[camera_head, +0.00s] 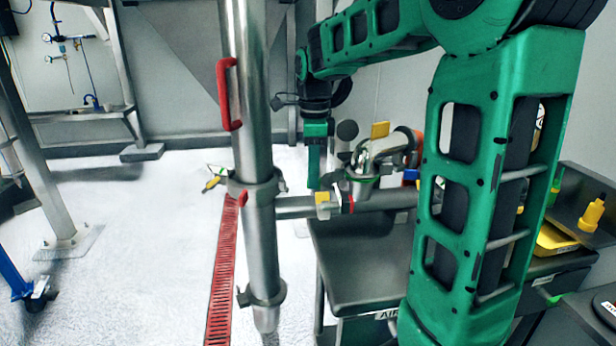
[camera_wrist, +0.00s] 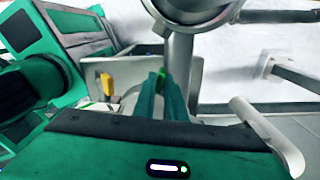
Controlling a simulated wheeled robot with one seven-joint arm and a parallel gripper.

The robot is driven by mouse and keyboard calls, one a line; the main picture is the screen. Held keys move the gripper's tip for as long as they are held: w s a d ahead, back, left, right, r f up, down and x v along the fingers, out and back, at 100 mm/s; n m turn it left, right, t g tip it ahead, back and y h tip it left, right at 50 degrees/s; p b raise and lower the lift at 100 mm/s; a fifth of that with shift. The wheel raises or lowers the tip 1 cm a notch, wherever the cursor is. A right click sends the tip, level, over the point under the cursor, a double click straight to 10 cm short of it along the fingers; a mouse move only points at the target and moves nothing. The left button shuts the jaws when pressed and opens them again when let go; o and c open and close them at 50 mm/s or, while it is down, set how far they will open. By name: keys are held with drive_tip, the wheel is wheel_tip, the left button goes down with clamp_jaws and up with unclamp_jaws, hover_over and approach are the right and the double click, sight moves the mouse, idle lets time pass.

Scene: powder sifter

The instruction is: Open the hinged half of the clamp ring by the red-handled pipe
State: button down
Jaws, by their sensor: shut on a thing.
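The red-handled pipe (camera_head: 251,110) stands upright left of centre in the head view, its red handle (camera_head: 228,95) on its left side. A metal clamp ring (camera_head: 256,188) sits around it just above a side pipe. A second clamp ring (camera_head: 263,297) is lower down. My gripper (camera_head: 313,183) points down, right of the upper ring and above the side pipe. In the wrist view its green fingers (camera_wrist: 163,85) are close together beside the grey side pipe (camera_wrist: 181,55). A bright green bit shows at the fingertips. What they hold is too small to make out.
The side pipe (camera_head: 295,208) runs right to a fitting (camera_head: 362,183) with an open top. A dark table (camera_head: 355,270) stands below it. A red floor grate (camera_head: 222,275) runs left of the pipe. The floor farther left is open, up to a metal frame.

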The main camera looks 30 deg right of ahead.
drive_tip(key=shift+w+r, duration=0.1)
drive_tip(key=c, duration=1.9)
unclamp_jaws()
drive_tip(key=shift+o, duration=0.2)
wheel_tip(320, 180, up, 11)
drive_tip(key=shift+f, duration=0.2)
